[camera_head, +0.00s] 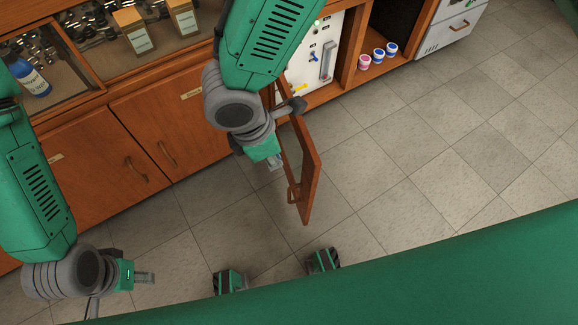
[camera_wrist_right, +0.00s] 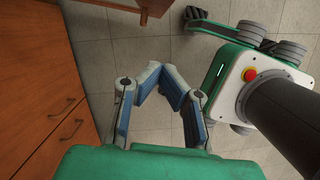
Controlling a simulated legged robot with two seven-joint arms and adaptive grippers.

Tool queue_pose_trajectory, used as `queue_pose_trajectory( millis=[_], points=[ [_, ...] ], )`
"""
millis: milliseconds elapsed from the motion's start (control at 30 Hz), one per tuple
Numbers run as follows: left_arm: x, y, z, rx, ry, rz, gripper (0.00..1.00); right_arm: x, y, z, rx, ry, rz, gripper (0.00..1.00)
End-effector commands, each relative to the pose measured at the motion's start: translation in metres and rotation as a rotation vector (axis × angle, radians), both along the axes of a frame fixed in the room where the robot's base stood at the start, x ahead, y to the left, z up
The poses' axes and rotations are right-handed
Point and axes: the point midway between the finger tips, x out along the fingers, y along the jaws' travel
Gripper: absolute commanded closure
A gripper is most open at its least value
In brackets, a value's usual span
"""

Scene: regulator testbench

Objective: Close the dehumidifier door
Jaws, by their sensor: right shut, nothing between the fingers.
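The open wooden door (camera_head: 306,170) in the head view swings out from the cabinet over the floor, with a handle (camera_head: 293,194) near its lower end. It is the only door standing open, and I take it as the dehumidifier door. My right gripper (camera_head: 276,165) is shut and empty just left of the door; whether they touch is unclear. In the right wrist view its blue-padded fingers (camera_wrist_right: 162,72) meet at the tips, and a brown wooden edge (camera_wrist_right: 148,10) shows beyond them. My left gripper (camera_head: 147,278) is over the floor, away from the door; its finger opening is unclear.
Shut cabinet doors (camera_head: 145,142) line the left. A white panel (camera_head: 318,55) with a grey handle sits in the compartment behind the open door. Several small jars (camera_head: 378,54) stand on the shelf to its right. The floor (camera_head: 410,150) right of the door is clear.

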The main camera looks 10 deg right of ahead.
Motion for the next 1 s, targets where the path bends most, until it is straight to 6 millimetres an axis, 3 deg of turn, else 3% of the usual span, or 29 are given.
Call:
queue_pose_trajectory(
  millis=[500,700,1000],
  points=[
    [0.000,0.000,-0.045,0.000,0.000,0.000,0.65,0.001,-0.028,-0.099,0.000,0.006,-0.008,1.00],
    [0.000,0.000,-0.051,0.000,0.000,0.000,0.65,0.003,-0.056,-0.093,0.001,0.005,-0.006,1.00],
    [0.000,0.000,-0.052,0.000,0.000,0.000,0.65,0.004,-0.065,-0.092,0.000,0.003,-0.005,1.00]
  ],
)
